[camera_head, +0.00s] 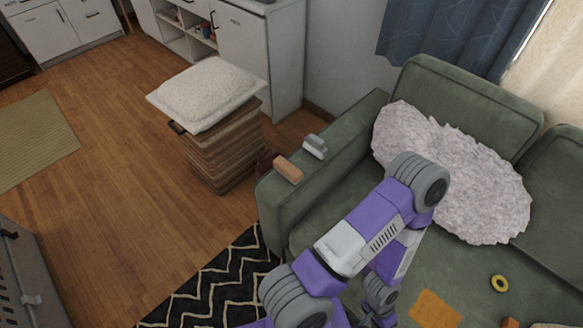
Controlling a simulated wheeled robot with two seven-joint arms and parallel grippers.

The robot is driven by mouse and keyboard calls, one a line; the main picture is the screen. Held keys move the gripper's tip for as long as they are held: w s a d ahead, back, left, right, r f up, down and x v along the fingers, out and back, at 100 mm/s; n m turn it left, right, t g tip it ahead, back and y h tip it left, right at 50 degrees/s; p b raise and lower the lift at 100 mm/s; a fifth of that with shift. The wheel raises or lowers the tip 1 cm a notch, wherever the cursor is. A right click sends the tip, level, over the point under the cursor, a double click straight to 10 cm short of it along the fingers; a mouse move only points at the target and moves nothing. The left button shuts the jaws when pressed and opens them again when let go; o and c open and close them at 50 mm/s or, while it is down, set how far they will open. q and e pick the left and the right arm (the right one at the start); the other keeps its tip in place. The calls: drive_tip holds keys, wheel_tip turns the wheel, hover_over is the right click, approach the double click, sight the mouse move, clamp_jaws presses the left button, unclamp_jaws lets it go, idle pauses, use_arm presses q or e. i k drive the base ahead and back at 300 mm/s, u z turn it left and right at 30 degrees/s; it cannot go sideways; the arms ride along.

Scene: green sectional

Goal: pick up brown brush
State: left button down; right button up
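A small brown block-like thing, seemingly the brown brush (288,168), lies on top of the green sofa's left armrest (340,150), near its front end. Its bristles cannot be made out. One purple and grey arm of mine rises from the bottom middle and bends over the sofa seat, to the right of the brush and apart from it. The arm's far end points down near the bottom edge; its fingers cannot be made out. My other arm's gripper is not in view.
A grey-white object (315,146) lies just behind the brush. A striped basket (222,158) with a white cushion (207,93) stands left of the armrest. A fluffy pillow (480,195), yellow ring (499,283) and orange cloth (436,309) lie on the sofa. Wooden floor at left is open.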

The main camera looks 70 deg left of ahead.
sight(294, 175)
drive_tip(key=u, duration=1.9)
drive_tip(key=k, duration=0.3)
drive_tip(key=u, duration=2.15)
drive_tip(key=i, duration=0.15)
drive_tip(key=z, duration=0.1)
